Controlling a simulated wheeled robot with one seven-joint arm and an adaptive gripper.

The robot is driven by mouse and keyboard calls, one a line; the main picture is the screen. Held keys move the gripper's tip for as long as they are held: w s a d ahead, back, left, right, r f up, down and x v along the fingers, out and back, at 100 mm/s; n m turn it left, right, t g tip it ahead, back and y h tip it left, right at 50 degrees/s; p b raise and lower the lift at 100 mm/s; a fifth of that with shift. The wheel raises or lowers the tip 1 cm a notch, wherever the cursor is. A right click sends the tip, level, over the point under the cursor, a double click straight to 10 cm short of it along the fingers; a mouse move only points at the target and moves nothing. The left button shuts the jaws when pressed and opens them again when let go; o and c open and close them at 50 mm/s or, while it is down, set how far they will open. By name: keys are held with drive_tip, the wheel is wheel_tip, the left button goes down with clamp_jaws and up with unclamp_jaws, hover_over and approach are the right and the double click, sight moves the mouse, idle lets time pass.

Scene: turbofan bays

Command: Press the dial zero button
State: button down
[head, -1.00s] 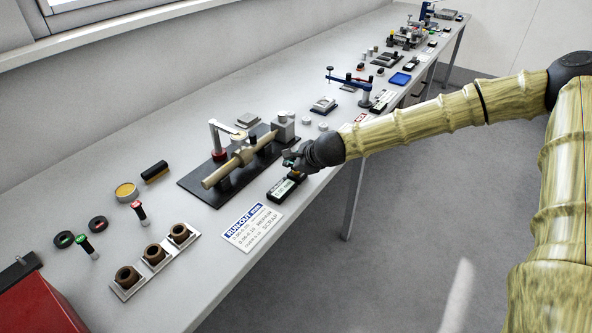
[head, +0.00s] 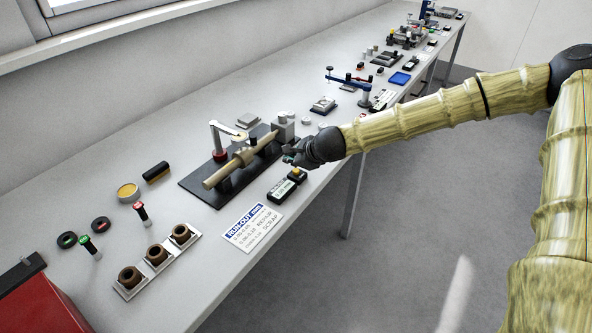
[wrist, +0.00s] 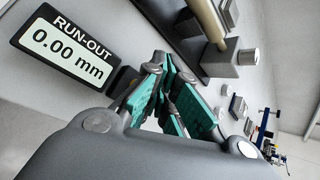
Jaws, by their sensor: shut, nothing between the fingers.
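The dial zero button (head: 297,172) is a small block with a yellow-orange top. It stands at the far right end of the black run-out display (head: 284,189) near the bench's front edge. In the wrist view the display (wrist: 66,45) reads "RUN-OUT 0.00 mm". A dark block (wrist: 122,80) shows beside the display there, partly hidden by a finger; its yellow top is not visible. My gripper (head: 290,155) is shut and empty, above and just behind the button, apart from it. Its teal finger pads (wrist: 168,64) show in the wrist view.
The run-out rig with a tan shaft (head: 222,175) on a black plate (head: 200,190) stands close behind my gripper. A run-out card (head: 252,227) lies nearer. Bronze bushes (head: 157,254) sit in a tray at the near left. Other bench stations extend toward the back right.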

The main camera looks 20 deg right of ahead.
sight(293, 172)
drive_tip(key=shift+r+p, duration=1.8)
drive_tip(key=shift+r, duration=0.7)
drive_tip(key=shift+f, duration=0.15)
